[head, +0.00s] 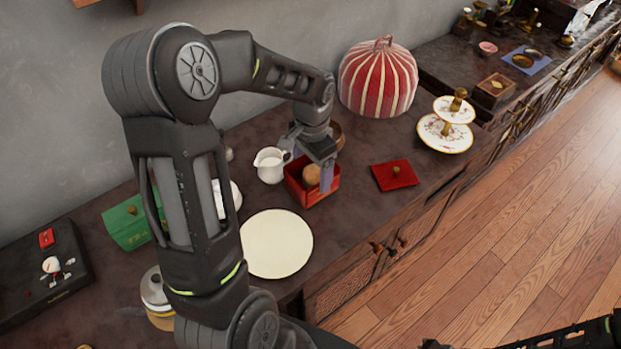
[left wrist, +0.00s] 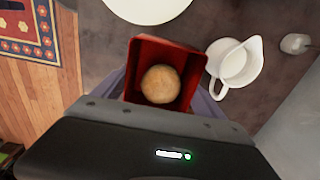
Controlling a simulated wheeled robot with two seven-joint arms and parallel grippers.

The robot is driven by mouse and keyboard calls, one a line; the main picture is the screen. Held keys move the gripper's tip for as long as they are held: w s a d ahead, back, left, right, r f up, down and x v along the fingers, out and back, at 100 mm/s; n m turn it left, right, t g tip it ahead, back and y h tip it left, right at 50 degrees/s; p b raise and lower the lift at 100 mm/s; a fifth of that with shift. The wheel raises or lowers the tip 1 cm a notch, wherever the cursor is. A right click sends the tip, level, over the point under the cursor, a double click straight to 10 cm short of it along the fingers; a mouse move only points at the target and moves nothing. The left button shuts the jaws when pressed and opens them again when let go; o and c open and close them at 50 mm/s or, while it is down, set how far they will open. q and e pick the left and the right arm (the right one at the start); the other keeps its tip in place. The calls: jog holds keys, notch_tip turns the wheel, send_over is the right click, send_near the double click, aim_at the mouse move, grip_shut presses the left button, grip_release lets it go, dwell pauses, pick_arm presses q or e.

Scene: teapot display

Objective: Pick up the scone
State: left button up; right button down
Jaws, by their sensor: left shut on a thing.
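The scone (head: 312,175) is a round, light brown ball lying inside an open red box (head: 318,196) on the dark counter. In the left wrist view the scone (left wrist: 161,84) sits within the red box (left wrist: 170,50). My left gripper (head: 312,170) reaches down at the box, its purple fingers on opposite outer sides of it. The fingers are shut on the red box, with the scone between its walls. The finger tips are partly hidden by the box. My right gripper is not in view; only part of my right arm shows at the lower right.
A white jug (head: 271,165) stands close left of the box, and a cream plate (head: 277,244) lies in front. A red lid (head: 395,175) lies to the right. A striped red dome (head: 378,80) and a tiered stand (head: 445,132) are behind.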

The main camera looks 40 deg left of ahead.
aim_at(312, 176)
pick_arm(q)
jog(key=shift+f, duration=1.85)
jog(key=shift+f, duration=0.2)
jog(key=o, duration=1.8)
jog(key=shift+r, duration=0.1)
notch_tip(312, 176, up, 12)
jog(key=shift+r+b, duration=0.15)
jog(key=shift+b, duration=0.2)
